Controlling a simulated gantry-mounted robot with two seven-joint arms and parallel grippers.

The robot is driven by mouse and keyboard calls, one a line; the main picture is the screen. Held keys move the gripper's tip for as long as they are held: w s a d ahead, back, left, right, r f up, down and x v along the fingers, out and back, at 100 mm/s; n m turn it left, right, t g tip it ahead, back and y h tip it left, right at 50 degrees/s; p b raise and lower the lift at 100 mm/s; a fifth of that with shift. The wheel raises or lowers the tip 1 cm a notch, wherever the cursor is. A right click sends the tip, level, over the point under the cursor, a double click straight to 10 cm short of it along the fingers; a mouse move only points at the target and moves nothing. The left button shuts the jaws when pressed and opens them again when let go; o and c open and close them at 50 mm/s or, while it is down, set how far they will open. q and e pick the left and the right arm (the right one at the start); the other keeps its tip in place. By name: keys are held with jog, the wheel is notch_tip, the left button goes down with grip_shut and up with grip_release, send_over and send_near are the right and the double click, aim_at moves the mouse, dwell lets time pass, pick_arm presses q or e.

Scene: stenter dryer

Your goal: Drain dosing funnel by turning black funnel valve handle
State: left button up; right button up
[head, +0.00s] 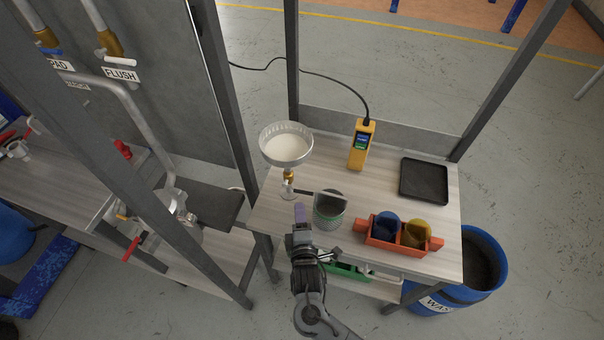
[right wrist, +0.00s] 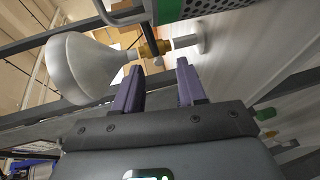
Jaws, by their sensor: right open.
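The dosing funnel (head: 287,146) is a round clear-rimmed bowl with whitish contents above the bench. Its brass valve (head: 289,175) is below it. A thin black handle (head: 303,192) points right from the valve toward a green mesh cup (head: 328,217). My right gripper (head: 300,210), with purple fingers, is just in front of the handle. The right wrist view shows the white funnel (right wrist: 80,68) and brass valve (right wrist: 152,48) beyond my open, empty fingers (right wrist: 160,72). Handle contact is not visible. My left gripper is out of view.
A black tray (head: 424,180) lies at right. An orange holder (head: 382,243) carries a blue and a yellow cup. A blue waste drum (head: 470,290) stands beside the bench. Frame posts border the bench.

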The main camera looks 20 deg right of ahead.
aim_at(302, 191)
pick_arm(q)
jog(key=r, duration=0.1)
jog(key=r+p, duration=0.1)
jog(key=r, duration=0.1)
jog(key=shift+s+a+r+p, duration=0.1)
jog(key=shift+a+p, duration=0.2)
jog(key=shift+p, duration=0.05)
pick_arm(e)
jog(key=x, duration=0.3)
jog(key=d+x, duration=0.1)
jog(key=x, duration=0.1)
jog(key=r+x, duration=0.1)
jog(key=x, duration=0.2)
jog(key=shift+w+d, duration=0.2)
jog(key=shift+d, duration=0.15)
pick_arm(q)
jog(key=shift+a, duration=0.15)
pick_arm(e)
grip_shut()
